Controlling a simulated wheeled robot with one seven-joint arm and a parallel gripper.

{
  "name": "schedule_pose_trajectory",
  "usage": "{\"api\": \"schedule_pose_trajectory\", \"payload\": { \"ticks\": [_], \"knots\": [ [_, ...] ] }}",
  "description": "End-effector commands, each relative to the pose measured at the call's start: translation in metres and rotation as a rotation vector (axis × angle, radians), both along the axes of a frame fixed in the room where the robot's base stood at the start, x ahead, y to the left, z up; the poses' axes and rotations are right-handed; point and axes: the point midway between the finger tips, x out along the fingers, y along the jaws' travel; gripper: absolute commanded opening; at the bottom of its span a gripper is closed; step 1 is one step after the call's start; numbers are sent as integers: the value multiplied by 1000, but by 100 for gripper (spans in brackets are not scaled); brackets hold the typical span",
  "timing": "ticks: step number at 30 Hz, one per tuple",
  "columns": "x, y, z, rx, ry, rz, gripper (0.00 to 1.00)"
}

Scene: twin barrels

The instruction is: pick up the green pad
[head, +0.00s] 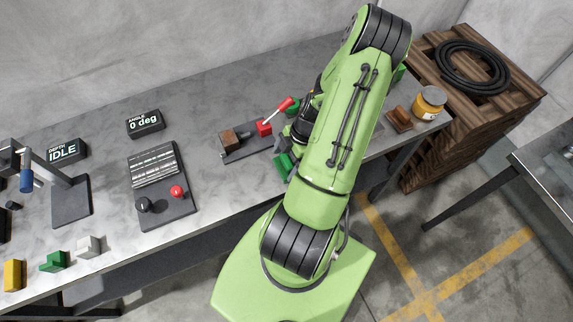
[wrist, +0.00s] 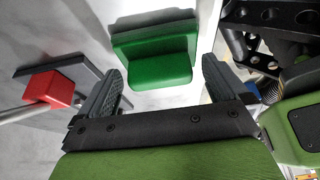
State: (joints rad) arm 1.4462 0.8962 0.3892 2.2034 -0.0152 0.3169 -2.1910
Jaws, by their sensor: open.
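The green pad (wrist: 155,62) is a deep green block with a wider flat back part. In the wrist view it lies just beyond my gripper (wrist: 162,80), in line with the gap between the fingers. The fingers are apart and nothing is held. I cannot tell how far the pad reaches between the fingertips. In the head view a dark green piece, apparently the same pad (head: 284,166), shows at the table's front edge beside my arm. My arm hides most of the gripper there.
A clamp-like fixture with a red block (head: 264,128) and red-handled lever stands left of the pad; the red block also shows in the wrist view (wrist: 50,89). Another green piece (head: 54,262) lies at the table's left front. A yellow jar (head: 429,102) stands to the right.

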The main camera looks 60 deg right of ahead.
Motion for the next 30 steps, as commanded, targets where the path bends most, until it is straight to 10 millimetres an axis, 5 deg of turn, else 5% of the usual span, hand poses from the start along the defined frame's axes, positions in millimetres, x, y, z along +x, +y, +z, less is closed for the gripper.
{"api": "schedule_pose_trajectory", "payload": {
  "ticks": [5, 13, 23, 30],
  "knots": [
    [0, 0, 0, 0, 0, 0, 97],
    [0, 0, 1, 0, 0, 0, 58],
    [0, -1, 12, -4, -2, 1, 58],
    [0, -2, 69, -8, -2, 0, 58]
  ]
}}
